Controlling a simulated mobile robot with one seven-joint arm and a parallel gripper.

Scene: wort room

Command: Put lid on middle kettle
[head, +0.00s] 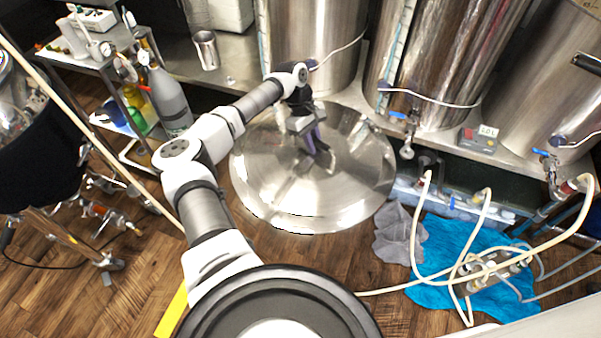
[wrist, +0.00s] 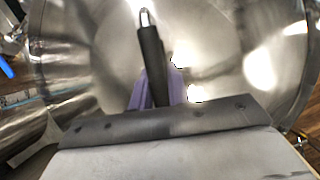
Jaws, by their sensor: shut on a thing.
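A large round shiny metal lid (head: 352,185) hangs in front of the kettle bench in the head view. It fills most of the wrist view (wrist: 215,50). My gripper (head: 312,142) is shut on the lid's handle near the lid's middle; the dark handle (wrist: 151,60) shows in the wrist view with purple finger pads (wrist: 175,85) by it. The middle kettle (head: 445,60) is a tall steel vessel on the bench, up and right of the lid. A left kettle (head: 310,40) and a right kettle (head: 550,90) stand on either side. The kettle tops are out of view.
A steel cup (head: 206,50) stands on the bench (head: 235,70) at left. A cart (head: 110,75) with a grey cylinder (head: 170,100) is further left. Pale hoses (head: 418,235), a pump (head: 490,270) and a blue cloth (head: 440,250) lie at lower right.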

